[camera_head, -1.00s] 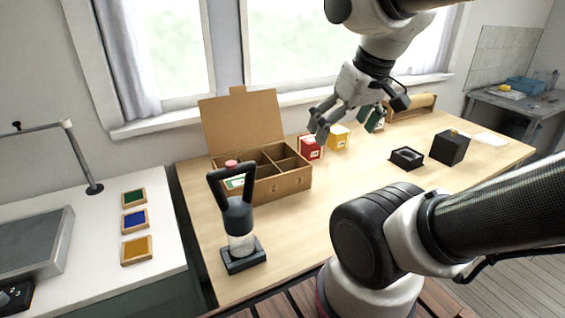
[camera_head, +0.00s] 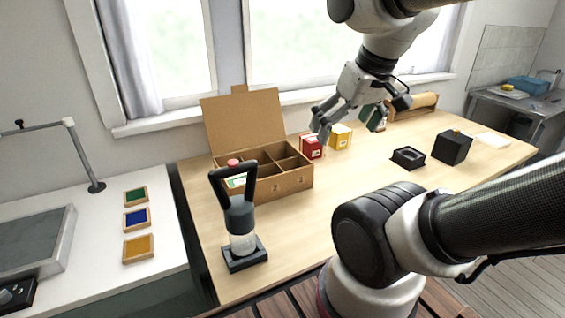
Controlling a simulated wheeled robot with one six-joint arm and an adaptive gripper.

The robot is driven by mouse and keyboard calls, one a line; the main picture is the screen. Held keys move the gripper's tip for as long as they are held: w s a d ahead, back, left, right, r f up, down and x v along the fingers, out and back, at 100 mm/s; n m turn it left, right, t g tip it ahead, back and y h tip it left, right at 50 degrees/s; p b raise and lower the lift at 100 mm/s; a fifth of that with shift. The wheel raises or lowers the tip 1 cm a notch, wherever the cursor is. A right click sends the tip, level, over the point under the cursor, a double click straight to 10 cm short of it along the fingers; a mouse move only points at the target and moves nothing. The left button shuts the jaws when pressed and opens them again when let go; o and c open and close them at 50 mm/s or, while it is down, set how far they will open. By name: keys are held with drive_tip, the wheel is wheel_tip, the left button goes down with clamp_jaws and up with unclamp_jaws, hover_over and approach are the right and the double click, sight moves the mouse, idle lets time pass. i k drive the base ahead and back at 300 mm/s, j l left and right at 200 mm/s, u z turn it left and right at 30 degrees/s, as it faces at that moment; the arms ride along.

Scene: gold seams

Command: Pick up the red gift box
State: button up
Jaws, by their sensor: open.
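The red gift box (camera_head: 311,148) stands on the wooden table, just right of the open cardboard box. It has a pale label on its front. My gripper (camera_head: 348,124) is open and above the table, up and to the right of the red box. Its left finger overlaps the right edge of the red box in the picture. I see no contact, but the exact gap cannot be told. A yellow box (camera_head: 340,137) stands right of the red one. A dark green box (camera_head: 375,119) behind it is partly hidden by my gripper.
The divided cardboard box (camera_head: 284,182) has its lid up. A black-handled device (camera_head: 240,222) stands before it. A black tray (camera_head: 408,157) and a black cube (camera_head: 452,147) sit to the right. The table's middle (camera_head: 315,225) is clear. Colour samples (camera_head: 137,219) lie on the left counter.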

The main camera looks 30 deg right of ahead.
sight(309, 146)
drive_tip(key=l, duration=0.85)
drive_tip(key=k+l, duration=0.1)
drive_tip(key=l, duration=0.75)
